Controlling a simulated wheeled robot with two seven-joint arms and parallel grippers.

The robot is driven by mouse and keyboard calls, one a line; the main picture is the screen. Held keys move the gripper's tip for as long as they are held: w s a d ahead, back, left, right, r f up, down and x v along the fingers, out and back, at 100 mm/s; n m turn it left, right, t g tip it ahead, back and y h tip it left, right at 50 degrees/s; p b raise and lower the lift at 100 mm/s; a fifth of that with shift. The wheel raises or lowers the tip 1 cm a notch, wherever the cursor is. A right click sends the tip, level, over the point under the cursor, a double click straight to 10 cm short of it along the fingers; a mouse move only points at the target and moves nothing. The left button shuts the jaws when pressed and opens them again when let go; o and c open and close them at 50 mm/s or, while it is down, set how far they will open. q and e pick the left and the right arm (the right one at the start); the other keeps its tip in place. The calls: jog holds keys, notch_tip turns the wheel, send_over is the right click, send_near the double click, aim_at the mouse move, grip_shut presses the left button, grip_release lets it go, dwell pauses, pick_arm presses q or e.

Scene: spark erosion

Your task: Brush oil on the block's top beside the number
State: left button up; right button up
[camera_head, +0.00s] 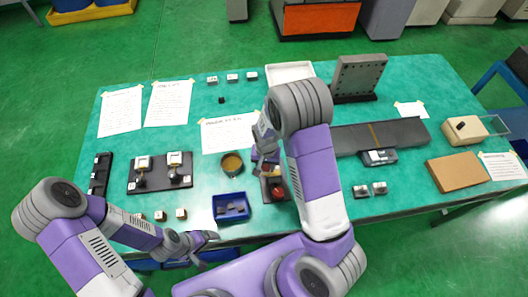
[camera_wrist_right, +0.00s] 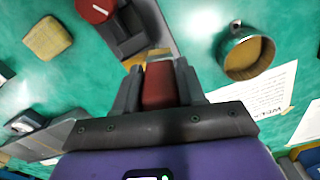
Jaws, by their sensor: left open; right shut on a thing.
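My right gripper (camera_wrist_right: 158,82) is shut on a red piece (camera_wrist_right: 158,88), seen in its wrist view, which may be the brush handle. A tan and grey part lies just beyond the fingertips. My left gripper (camera_head: 205,241) is open near the table's front edge.
A blue bin (camera_head: 231,220) with dark pieces stands near the front edge. A dark fixture with a red round part (camera_head: 278,192) is close to my right arm. Paper sheets (camera_head: 168,102) lie at the back left. A dark upright plate (camera_head: 357,76) stands at the back.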

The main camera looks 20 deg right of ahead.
notch_tip(320, 180, up, 4)
jog(key=p, duration=0.2)
jog(key=shift+s+p, duration=0.1)
jog(key=shift+p, duration=0.3)
jog(key=shift+r+p, duration=1.55)
jog(key=shift+r, duration=0.5)
jog(key=shift+f, duration=0.1)
